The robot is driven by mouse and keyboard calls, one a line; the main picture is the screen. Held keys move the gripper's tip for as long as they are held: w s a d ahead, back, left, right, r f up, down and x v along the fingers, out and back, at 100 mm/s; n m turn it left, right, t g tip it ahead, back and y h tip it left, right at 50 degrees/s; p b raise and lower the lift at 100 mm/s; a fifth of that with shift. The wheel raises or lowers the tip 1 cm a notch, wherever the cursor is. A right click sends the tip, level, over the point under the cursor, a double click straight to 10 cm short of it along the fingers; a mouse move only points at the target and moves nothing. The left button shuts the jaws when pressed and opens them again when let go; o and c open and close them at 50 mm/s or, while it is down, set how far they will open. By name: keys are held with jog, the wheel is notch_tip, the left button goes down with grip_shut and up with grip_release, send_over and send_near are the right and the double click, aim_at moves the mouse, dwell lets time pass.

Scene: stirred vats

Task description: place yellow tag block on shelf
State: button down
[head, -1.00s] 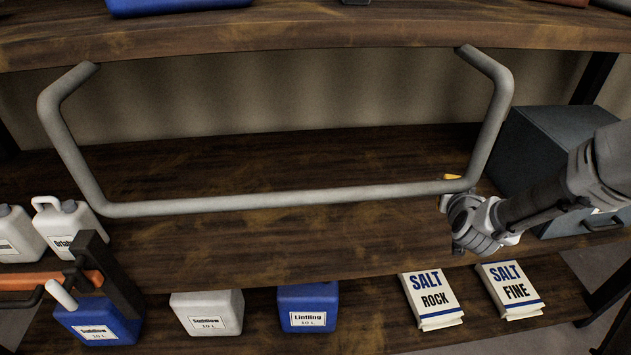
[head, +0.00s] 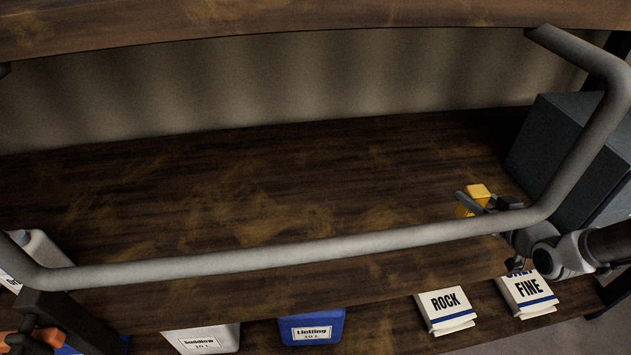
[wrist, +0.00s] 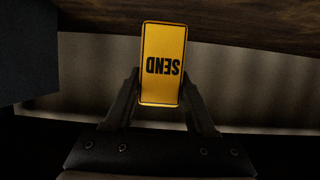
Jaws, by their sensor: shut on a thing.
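The yellow tag block (wrist: 162,63) shows in the wrist view with the word SEND upside down on its face. My gripper (wrist: 160,98) is shut on its lower part, one finger on each side. In the head view the yellow block (head: 478,192) is at the right, just above or on the middle shelf (head: 260,190); I cannot tell if it touches the boards. My gripper (head: 482,204) reaches past the grey rail there, and the rail hides part of my wrist. The middle shelf is dark brown wood and mostly bare.
A grey bent rail (head: 300,250) runs across the shelf front. A dark grey box (head: 560,145) stands right of the block. Salt bags (head: 445,308), a blue canister (head: 311,328) and a white canister (head: 203,338) stand on the lower shelf. The middle shelf's centre and left are clear.

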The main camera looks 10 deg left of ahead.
jog(key=shift+f, duration=0.25)
jog(key=shift+a+f+y, duration=0.1)
jog(key=shift+y, duration=0.2)
jog(key=shift+w+a+f+b, duration=0.6)
jog(key=shift+w+a+f, duration=0.75)
jog(key=shift+f, duration=0.45)
jog(key=shift+w+a+f+b, duration=0.65)
jog(key=shift+w+a+f, duration=0.55)
jog(key=shift+w+f, duration=0.45)
jog(key=shift+w+a+f+b, duration=0.6)
jog(key=shift+w+a+f, duration=0.65)
jog(key=shift+f, duration=0.65)
jog(key=shift+f, duration=0.25)
jog(key=shift+c, duration=1.1)
grip_release()
jog(key=shift+r, duration=0.1)
